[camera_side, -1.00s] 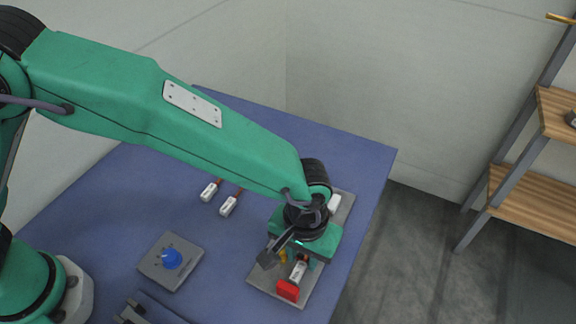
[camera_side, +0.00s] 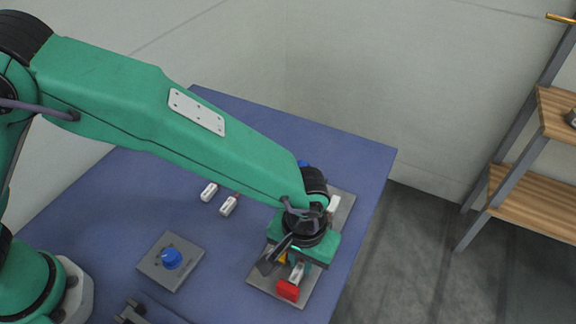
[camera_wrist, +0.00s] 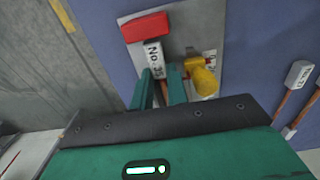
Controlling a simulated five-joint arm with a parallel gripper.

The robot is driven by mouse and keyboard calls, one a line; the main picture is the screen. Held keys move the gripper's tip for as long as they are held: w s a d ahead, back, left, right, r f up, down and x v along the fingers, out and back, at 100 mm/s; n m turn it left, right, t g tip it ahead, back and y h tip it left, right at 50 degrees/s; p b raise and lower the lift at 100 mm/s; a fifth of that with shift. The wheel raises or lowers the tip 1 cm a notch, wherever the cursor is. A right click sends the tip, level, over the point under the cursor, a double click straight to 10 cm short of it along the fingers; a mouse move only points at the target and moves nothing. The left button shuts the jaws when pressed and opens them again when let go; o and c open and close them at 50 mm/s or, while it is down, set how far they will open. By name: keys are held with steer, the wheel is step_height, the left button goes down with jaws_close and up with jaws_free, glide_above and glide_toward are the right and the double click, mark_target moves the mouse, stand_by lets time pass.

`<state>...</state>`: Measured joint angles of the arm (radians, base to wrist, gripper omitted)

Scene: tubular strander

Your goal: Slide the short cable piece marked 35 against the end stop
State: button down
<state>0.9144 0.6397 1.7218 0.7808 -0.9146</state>
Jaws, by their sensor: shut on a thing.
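The short cable piece with a white label block reading "No. 3" and a partly unclear last digit (camera_wrist: 153,57) lies on a grey plate. It also shows in the side view (camera_side: 297,272). My gripper (camera_wrist: 161,76) is shut on this piece, with its green fingers on either side behind the label. The red end stop (camera_wrist: 145,27) stands at the plate's end, right at the front of the label block; it also shows in the side view (camera_side: 288,290). I see no clear gap between them, but cannot tell whether they touch.
A yellow part (camera_wrist: 203,80) stands on the plate (camera_side: 258,282) close beside my fingers. Two other labelled cable pieces (camera_side: 209,191) (camera_side: 229,205) lie apart on the blue table. A grey pad with a blue knob (camera_side: 171,259) is at the left.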

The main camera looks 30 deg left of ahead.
steer(key=shift+s, duration=0.75)
steer(key=c, duration=1.3)
jaws_free()
steer(key=shift+w+r, duration=0.1)
steer(key=shift+r, duration=3.8)
